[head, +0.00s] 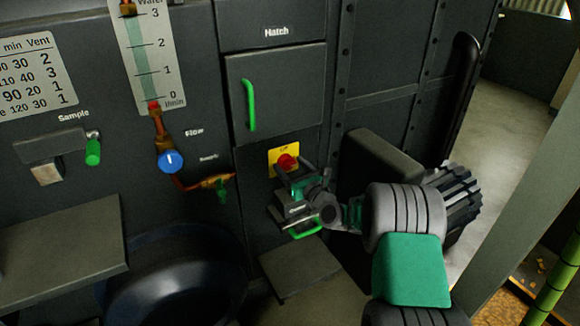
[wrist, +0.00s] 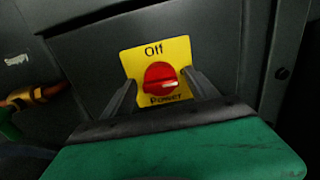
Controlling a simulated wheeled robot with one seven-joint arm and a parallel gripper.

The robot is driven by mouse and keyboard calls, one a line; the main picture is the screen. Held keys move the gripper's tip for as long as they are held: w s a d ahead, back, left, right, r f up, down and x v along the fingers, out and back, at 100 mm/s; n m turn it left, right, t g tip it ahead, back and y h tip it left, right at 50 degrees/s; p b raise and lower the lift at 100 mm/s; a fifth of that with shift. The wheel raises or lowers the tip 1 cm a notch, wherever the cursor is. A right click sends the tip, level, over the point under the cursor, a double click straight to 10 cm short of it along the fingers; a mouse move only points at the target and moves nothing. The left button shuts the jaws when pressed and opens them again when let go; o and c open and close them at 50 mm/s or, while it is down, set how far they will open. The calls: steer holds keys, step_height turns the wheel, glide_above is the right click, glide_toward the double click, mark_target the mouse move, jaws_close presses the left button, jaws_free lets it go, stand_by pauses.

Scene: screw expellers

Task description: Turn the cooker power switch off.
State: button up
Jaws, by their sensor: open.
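The cooker power switch is a red rotary knob (wrist: 160,76) on a yellow plate (wrist: 179,50) marked "Off" at the top and "Power" at the bottom. In the head view, the red knob (head: 287,161) shows just above and beyond my gripper (head: 292,180). My gripper (wrist: 159,80) is open in the wrist view, with one finger to each side of the knob. Whether the fingers touch the knob I cannot tell.
A green door handle (head: 249,105) is above the switch, and another green handle (head: 304,230) is below my gripper. A blue flow knob (head: 171,161) and a copper pipe valve (head: 210,183) lie to the left. A dark box (head: 378,160) juts out at right.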

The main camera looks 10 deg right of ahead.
steer(key=shift+w+a, duration=0.15)
steer(key=shift+w, duration=0.2)
steer(key=shift+c, duration=0.3)
steer(key=c, duration=1.3)
